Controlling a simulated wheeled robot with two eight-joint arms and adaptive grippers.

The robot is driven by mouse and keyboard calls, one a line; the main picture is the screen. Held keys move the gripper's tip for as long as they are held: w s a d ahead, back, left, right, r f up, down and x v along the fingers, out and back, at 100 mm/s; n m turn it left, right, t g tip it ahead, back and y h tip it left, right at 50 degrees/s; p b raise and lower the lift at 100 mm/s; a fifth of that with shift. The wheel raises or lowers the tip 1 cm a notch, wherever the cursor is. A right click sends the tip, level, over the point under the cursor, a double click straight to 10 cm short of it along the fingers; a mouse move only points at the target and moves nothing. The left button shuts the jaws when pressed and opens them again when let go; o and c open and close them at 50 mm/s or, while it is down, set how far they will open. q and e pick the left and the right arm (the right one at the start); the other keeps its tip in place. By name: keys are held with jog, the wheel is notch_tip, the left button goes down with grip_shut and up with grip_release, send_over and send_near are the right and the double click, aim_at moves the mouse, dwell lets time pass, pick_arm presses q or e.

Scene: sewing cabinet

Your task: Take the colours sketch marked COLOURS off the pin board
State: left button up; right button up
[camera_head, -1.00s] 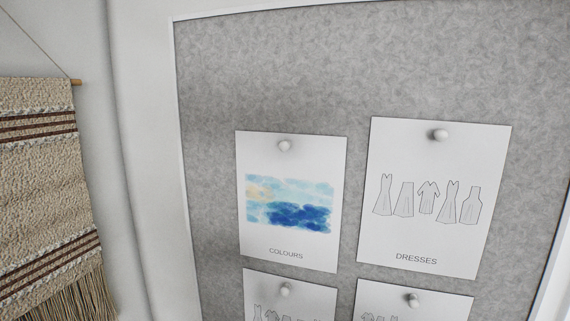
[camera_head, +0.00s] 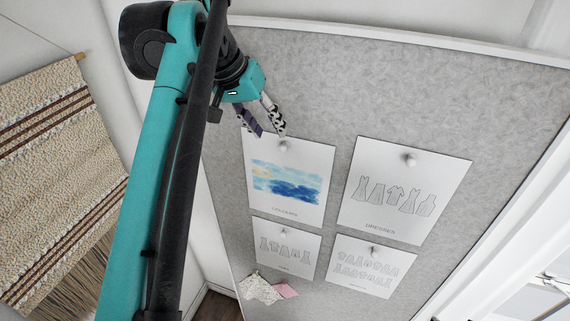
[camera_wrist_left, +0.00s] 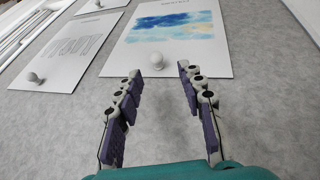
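The COLOURS sketch (camera_head: 289,185) is a white sheet with a blue watercolour, held on the grey pin board (camera_head: 330,90) by a white round pin (camera_head: 283,146) near its top edge. My left gripper (camera_head: 266,135) is at the sheet's top edge, its fingers apart and pointing at the pin. In the left wrist view the open fingers (camera_wrist_left: 160,75) have nothing between them, and the pin (camera_wrist_left: 155,60) stands just beyond the tips, with the sketch (camera_wrist_left: 170,32) behind it. My right gripper is not in view.
The DRESSES sheet (camera_head: 404,190) hangs close on the right. Two smaller pinned sheets (camera_head: 286,247) (camera_head: 370,265) hang below, with fabric swatches (camera_head: 259,289) under them. A woven wall hanging (camera_head: 55,170) is at the left. The board above the sheets is bare.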

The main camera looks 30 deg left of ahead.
aim_at(282, 145)
pick_arm(q)
jog(key=shift+d+p+x, duration=0.15)
jog(key=shift+p+x, duration=0.25)
jog(key=shift+x, duration=1.45)
jog(key=shift+d+p+x, duration=0.15)
jog(key=shift+p+x, duration=0.2)
jog(key=shift+x, duration=1.55)
jog(key=shift+w+r, duration=0.15)
jog(key=shift+r, duration=0.05)
grip_shut()
